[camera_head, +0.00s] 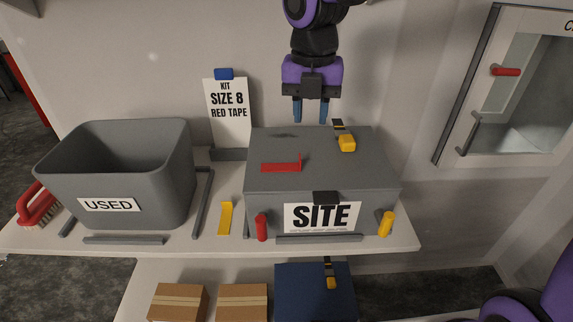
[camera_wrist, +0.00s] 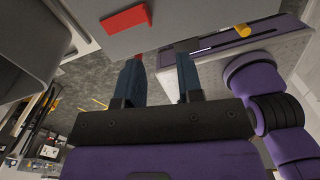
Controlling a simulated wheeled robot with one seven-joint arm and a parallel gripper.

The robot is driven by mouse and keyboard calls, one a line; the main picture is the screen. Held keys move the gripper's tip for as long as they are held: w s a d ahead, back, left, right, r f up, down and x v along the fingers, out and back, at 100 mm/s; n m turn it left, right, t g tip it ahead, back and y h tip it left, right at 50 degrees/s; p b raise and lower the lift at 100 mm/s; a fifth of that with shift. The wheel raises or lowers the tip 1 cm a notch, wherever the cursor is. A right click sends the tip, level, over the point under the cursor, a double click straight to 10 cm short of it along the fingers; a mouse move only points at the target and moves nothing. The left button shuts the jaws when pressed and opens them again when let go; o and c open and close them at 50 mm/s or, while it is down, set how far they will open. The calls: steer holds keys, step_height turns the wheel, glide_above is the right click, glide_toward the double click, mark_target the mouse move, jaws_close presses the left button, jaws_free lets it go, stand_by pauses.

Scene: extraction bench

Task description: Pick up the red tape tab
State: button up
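The red tape tab (camera_head: 281,166) lies on top of the grey SITE box (camera_head: 375,172), left of the lid's middle. It has a small upright end at its right. It also shows in the wrist view (camera_wrist: 125,19) at the top, beyond the fingers. My gripper (camera_head: 309,117) is above the back part of the box, behind and to the right of the tab. Its two blue fingers are apart with nothing between them, as the wrist view (camera_wrist: 157,62) also shows. The gripper does not touch the tab.
A yellow-black latch (camera_head: 346,142) sits on the lid to the right of the tab. A grey USED bin (camera_head: 170,165) stands left. A sign reading SIZE 8 RED TAPE (camera_head: 229,110) stands behind. A yellow strip (camera_head: 225,218) lies on the bench. A glass-fronted cabinet (camera_head: 520,95) is right.

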mark_target(300, 159)
steer(key=shift+n, duration=0.9)
steer(key=f, duration=0.3)
steer(key=a+f, duration=0.1)
steer(key=f, duration=0.7)
steer(key=shift+w+a+f, duration=0.2)
steer(key=shift+a, duration=0.05)
jaws_close()
